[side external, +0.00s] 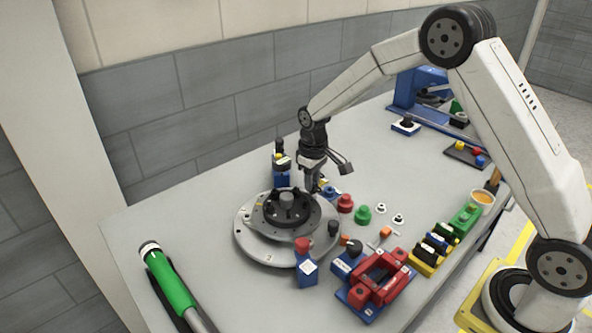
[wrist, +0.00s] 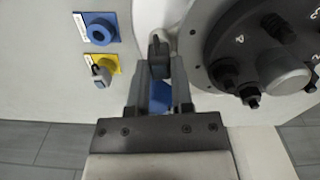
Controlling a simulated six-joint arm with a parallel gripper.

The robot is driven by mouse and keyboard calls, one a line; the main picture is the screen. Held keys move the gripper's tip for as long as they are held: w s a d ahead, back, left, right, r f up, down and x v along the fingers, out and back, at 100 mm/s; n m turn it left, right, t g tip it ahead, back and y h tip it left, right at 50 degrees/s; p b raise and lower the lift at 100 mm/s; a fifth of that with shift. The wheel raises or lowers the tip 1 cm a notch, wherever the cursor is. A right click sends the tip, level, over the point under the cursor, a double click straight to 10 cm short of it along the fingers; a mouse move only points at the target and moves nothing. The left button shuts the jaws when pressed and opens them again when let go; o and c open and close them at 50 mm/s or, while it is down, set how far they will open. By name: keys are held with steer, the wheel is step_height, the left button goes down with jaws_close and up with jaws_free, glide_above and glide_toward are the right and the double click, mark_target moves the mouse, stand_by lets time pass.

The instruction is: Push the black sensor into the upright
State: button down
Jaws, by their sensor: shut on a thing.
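In the wrist view my gripper (wrist: 158,75) is closed around a small black piece, which looks like the black sensor (wrist: 158,57). A blue block (wrist: 160,97), perhaps the upright, shows between the fingers; whether the sensor sits in it I cannot tell. In the side view my gripper (side external: 312,188) points down at the back right edge of the round fixture, and its fingertips are too small to make out. A blue upright (side external: 282,180) with a dark, yellowish top stands just left of my gripper. Another blue upright (side external: 306,274) with a red top stands at the front.
The round fixture (side external: 246,241) carries a black hub (side external: 287,201) with studs, close beside my gripper. Red (side external: 345,203) and green (side external: 363,214) round parts lie to the right. A red block fixture (side external: 380,280) stands at the front right. A green cylinder (side external: 170,282) lies front left.

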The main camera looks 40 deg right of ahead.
steer(key=shift+f, duration=0.35)
stand_by(0.4)
steer(key=c, duration=0.8)
jaws_free()
steer(key=shift+c, duration=0.2)
steer(key=shift+r, duration=0.15)
steer(key=shift+r, duration=1.4)
steer(key=o, duration=0.6)
steer(key=shift+c, duration=0.2)
